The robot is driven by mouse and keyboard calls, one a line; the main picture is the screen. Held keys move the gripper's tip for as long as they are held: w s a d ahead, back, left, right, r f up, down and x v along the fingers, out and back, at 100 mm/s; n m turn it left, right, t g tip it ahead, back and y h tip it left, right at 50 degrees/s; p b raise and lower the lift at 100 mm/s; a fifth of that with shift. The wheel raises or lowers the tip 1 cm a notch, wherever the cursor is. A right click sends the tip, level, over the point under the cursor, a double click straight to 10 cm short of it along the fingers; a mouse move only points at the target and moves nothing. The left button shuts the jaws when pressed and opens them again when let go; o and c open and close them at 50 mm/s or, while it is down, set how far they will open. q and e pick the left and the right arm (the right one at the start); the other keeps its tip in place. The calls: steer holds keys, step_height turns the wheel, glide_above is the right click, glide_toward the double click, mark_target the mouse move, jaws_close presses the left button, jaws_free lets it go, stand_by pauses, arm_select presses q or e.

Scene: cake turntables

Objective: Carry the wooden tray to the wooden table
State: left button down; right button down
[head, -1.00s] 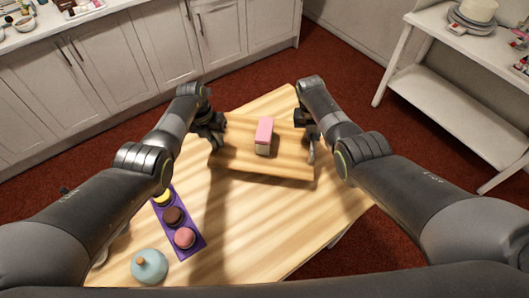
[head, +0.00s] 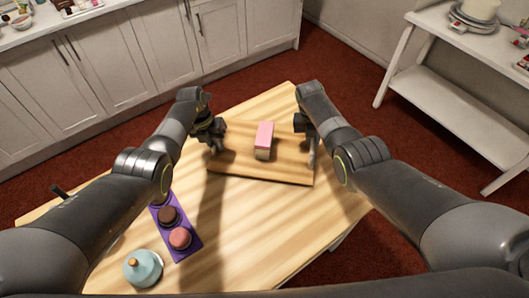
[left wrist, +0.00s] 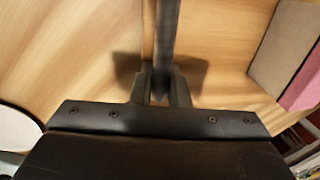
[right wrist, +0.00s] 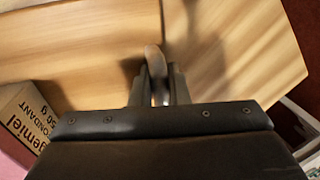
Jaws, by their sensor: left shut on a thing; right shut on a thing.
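The wooden tray (head: 235,163) is at the back half of the wooden table (head: 255,230), over its top. I cannot tell whether it touches the tabletop. A pink-topped box (head: 264,139) stands upright on the tray. My left gripper (head: 215,146) is at the tray's left end, shut on its dark handle, which shows between the fingers in the left wrist view (left wrist: 166,45). My right gripper (head: 309,146) is at the right end, shut on the other handle (right wrist: 154,60). The fingers partly hide both handles in the head view.
A purple strip (head: 190,246) with macarons and a teal domed thing (head: 142,267) stand at the table's front left. White cabinets (head: 130,60) line the back. A white shelf unit (head: 440,95) is at the right, with red floor between. The table's front middle is clear.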

arm_select(q)
steer(key=shift+f, duration=0.35)
arm_select(e)
steer(key=shift+f, duration=0.35)
arm_select(q)
steer(key=c, duration=1.4)
jaws_free()
steer(key=shift+r, duration=0.15)
arm_select(e)
steer(key=c, duration=1.4)
jaws_free()
steer(key=shift+r, duration=0.15)
